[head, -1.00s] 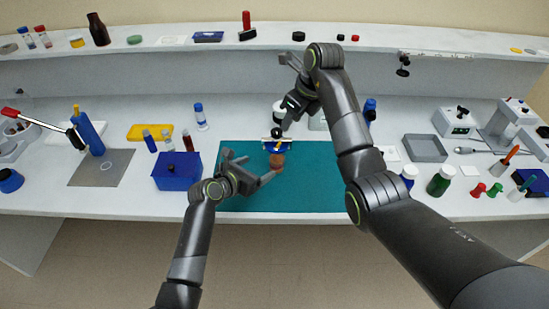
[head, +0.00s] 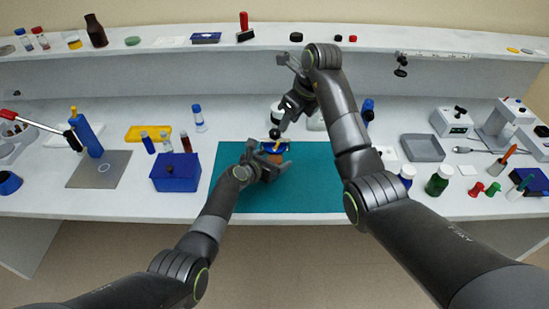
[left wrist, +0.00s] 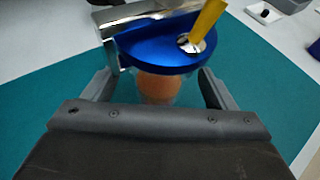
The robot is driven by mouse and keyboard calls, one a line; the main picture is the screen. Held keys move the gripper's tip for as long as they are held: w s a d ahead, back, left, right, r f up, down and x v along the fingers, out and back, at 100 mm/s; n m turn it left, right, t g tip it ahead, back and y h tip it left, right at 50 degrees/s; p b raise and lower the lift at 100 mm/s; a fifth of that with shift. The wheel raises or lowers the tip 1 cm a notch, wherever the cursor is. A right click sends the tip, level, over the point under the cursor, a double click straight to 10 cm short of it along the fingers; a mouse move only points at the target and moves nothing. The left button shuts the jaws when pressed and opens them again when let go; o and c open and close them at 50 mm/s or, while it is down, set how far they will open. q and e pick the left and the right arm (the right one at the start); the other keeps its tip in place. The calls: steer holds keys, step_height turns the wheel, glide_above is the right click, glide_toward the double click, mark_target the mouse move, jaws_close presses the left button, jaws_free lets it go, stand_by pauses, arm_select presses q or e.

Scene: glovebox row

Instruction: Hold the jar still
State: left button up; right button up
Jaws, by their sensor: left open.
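The jar (left wrist: 160,88), with orange-brown contents, stands on the teal mat (head: 320,185). It also shows in the head view (head: 276,158), partly hidden by my left gripper. A round blue part (left wrist: 160,50) sits at its top, with a yellow stick (left wrist: 208,20) and a shiny metal piece (left wrist: 150,12) above it. My left gripper (head: 267,160) is open, with one finger on either side of the jar; in the left wrist view a gap shows beside the jar. My right gripper (head: 285,117) is just above and behind the jar; its fingers are too small to read.
A blue box (head: 175,172) and several small vials stand left of the mat. A grey tray (head: 423,148) and a green bottle (head: 438,181) are at the right. The mat's right part is clear.

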arm_select(q)
steer(key=shift+w+d+f, duration=0.25)
steer(key=shift+w+d, duration=0.05)
steer(key=shift+w, duration=0.15)
steer(key=c, duration=1.3)
